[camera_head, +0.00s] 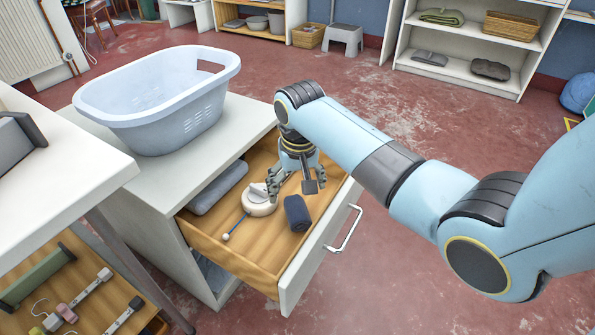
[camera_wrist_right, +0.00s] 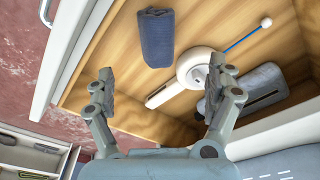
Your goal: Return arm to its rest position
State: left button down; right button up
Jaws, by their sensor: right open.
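My right arm (camera_head: 350,135) reaches in from the right, light blue with dark joints. My right gripper (camera_head: 296,184) is open and points down into the open drawer (camera_head: 262,262). In the right wrist view its two fingers (camera_wrist_right: 165,88) are spread wide with nothing between them touching either one. Below it lie a round white object (camera_head: 258,203) with a blue stick ending in a white ball (camera_head: 226,237), and a dark blue rolled cloth (camera_head: 297,213). A grey-blue folded cloth (camera_head: 217,187) lies along the drawer's back left side. My left gripper is not in view.
A pale blue laundry basket (camera_head: 160,95) stands on the white cabinet top (camera_head: 180,172), left of the gripper. The drawer front has a metal handle (camera_head: 345,229). A white table (camera_head: 60,180) is at left. The red floor behind and right is open.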

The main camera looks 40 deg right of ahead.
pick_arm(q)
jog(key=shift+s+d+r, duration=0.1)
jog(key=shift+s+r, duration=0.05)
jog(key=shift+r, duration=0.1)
pick_arm(e)
jog(key=shift+s+r, duration=0.1)
jog(key=shift+r, duration=0.65)
jog(key=shift+r, duration=0.1)
